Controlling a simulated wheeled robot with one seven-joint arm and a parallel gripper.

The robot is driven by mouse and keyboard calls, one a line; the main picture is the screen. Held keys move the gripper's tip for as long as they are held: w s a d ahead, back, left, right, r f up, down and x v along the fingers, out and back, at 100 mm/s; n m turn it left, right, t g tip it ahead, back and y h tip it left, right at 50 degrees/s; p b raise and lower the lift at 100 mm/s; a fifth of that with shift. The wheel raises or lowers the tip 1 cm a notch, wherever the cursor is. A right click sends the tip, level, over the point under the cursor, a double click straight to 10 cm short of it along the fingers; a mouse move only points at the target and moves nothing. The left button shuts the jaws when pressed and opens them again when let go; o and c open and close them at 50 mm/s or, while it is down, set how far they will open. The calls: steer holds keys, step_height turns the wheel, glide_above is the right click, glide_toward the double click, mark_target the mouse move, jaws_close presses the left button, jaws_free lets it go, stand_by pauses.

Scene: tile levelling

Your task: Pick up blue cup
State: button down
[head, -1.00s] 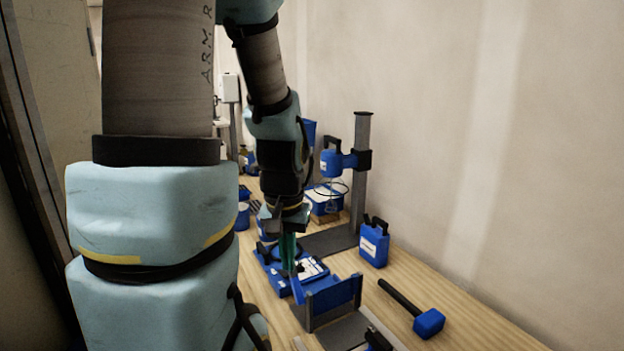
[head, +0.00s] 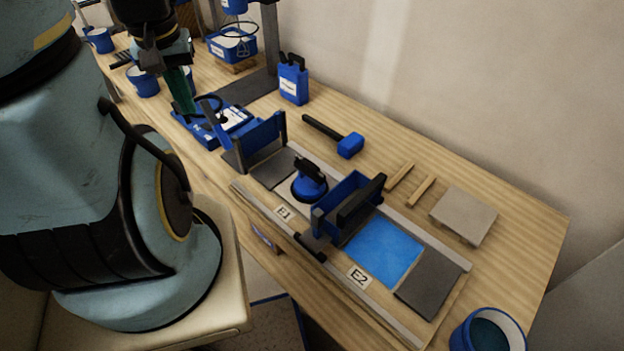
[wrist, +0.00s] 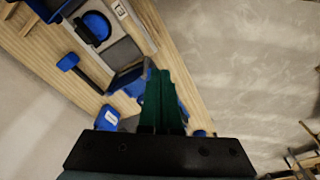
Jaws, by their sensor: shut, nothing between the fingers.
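A blue round suction cup (head: 309,182) with a handle stands on a grey tile beside the E1 label; it also shows at the top left of the wrist view (wrist: 94,27). Blue bucket-like cups stand at the upper left (head: 143,82), farther back (head: 100,40) and at the bottom right corner (head: 488,332). I cannot tell which is the task's blue cup. My gripper (head: 190,108), with green fingers, is shut and empty above the blue case (head: 232,120), well behind the suction cup. In the wrist view, my gripper's fingers (wrist: 161,75) lie together.
A blue mallet (head: 349,145), a blue jug (head: 293,80) and a grey stand (head: 271,40) are along the wall side. Upright blue holders (head: 262,135) flank the suction cup. A blue tile area (head: 384,246) lies by E2.

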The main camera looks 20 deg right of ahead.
mark_target(309, 173)
steer(key=c, duration=1.6)
jaws_free()
